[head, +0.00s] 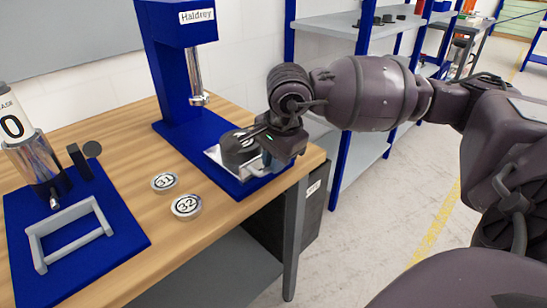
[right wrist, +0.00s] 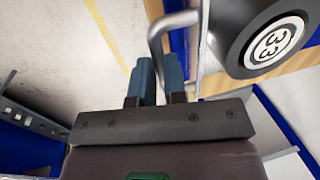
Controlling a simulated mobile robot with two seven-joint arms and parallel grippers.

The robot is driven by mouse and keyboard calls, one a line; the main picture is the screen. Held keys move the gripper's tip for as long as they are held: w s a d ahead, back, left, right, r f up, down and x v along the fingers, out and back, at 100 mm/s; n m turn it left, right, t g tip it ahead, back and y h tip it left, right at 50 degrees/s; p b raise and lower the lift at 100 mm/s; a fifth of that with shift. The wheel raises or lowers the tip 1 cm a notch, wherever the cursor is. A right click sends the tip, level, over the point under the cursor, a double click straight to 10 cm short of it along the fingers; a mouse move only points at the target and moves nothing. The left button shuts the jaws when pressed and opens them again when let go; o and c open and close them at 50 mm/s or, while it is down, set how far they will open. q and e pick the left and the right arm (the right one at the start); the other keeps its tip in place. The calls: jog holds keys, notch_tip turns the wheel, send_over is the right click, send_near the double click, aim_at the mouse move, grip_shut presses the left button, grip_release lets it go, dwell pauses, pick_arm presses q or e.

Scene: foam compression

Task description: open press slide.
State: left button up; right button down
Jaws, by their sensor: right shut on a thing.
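The blue press labelled Haldrey (head: 172,22) stands on the wooden table, with its silver ram (head: 196,75) hanging down. Its metal slide plate (head: 213,153) is at the front end of the blue base, clear of the ram. A dark round weight (head: 238,150) sits on the slide; it shows the number 33 in the right wrist view (right wrist: 272,42). My right gripper (head: 268,170) is at the slide's front edge. In the right wrist view its fingers (right wrist: 158,85) are shut on the bent grey handle (right wrist: 156,38). My left gripper is out of view.
Two discs marked 31 (head: 164,182) and 32 (head: 186,206) lie on the table (head: 115,135). A second blue fixture with a grey frame (head: 70,232) stands at the left. A blue-framed shelf (head: 345,130) stands behind my right arm.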

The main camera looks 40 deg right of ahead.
jog(key=shift+w, duration=0.1)
jog(key=c, duration=1.2)
grip_release()
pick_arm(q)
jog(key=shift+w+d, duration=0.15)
pick_arm(e)
jog(key=shift+o, duration=0.2)
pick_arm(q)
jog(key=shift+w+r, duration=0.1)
pick_arm(e)
jog(key=shift+r, duration=0.3)
pick_arm(q)
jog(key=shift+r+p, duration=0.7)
jog(key=shift+p, duration=0.15)
pick_arm(e)
notch_tip(320, 180, up, 10)
jog(key=s, duration=0.2)
